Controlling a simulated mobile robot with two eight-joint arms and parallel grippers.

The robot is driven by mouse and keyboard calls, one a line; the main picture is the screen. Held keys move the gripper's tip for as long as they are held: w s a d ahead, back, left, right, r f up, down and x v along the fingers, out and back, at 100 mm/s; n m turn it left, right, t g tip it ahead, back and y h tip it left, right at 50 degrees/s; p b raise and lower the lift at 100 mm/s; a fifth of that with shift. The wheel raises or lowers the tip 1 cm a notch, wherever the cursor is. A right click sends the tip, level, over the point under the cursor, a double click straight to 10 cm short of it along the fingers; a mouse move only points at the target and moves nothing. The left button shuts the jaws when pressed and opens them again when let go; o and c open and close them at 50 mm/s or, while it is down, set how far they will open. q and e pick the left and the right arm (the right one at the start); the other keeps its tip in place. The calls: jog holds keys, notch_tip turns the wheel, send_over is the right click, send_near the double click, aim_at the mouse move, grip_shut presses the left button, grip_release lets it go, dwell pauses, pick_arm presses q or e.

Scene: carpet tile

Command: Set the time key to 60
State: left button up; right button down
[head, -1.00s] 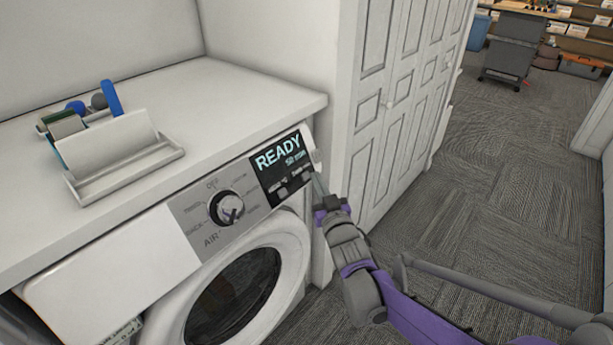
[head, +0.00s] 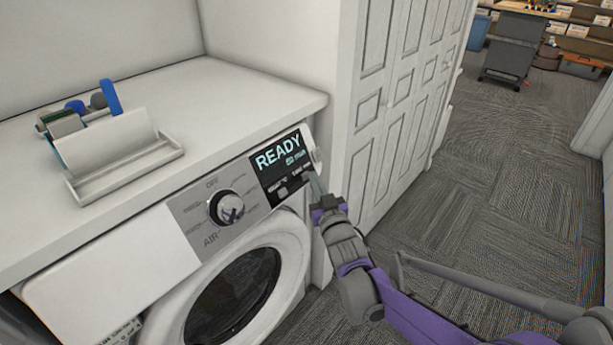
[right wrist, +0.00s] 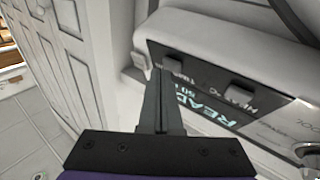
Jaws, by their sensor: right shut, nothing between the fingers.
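The dryer's black display panel (head: 280,165) reads READY, with a smaller minutes line under it whose digits are too blurred to read surely. Two small grey keys sit below the text. The time key (right wrist: 172,61) is the one nearer the panel's right end in the head view; the heat key (right wrist: 240,89) is beside it. My right gripper (right wrist: 160,76) is shut and empty, its tips close to the time key. Whether they touch it I cannot tell. In the head view the right gripper (head: 318,183) is at the panel's right end. My left gripper is out of view.
A round dial (head: 226,208) and the dryer door (head: 234,295) are left of and below the panel. A white caddy (head: 125,160) with tools stands on the countertop (head: 230,95). White closet doors (head: 395,110) rise just right of the dryer. Carpet floor (head: 500,180) is clear beyond.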

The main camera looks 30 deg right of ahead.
jog(key=shift+w+a+f, duration=0.15)
jog(key=shift+w, duration=0.15)
dwell(0.6)
jog(key=shift+s, duration=0.1)
jog(key=shift+s+d+r+p, duration=0.3)
jog(key=shift+s+r+p, duration=0.1)
jog(key=shift+s, duration=0.2)
dwell(0.3)
jog(key=s+p, duration=0.1)
jog(key=s+d+r+p, duration=0.1)
jog(key=s+r+p, duration=0.1)
jog(key=s, duration=0.1)
jog(key=shift+d+r, duration=0.1)
jog(key=shift+d, duration=0.25)
dwell(1.0)
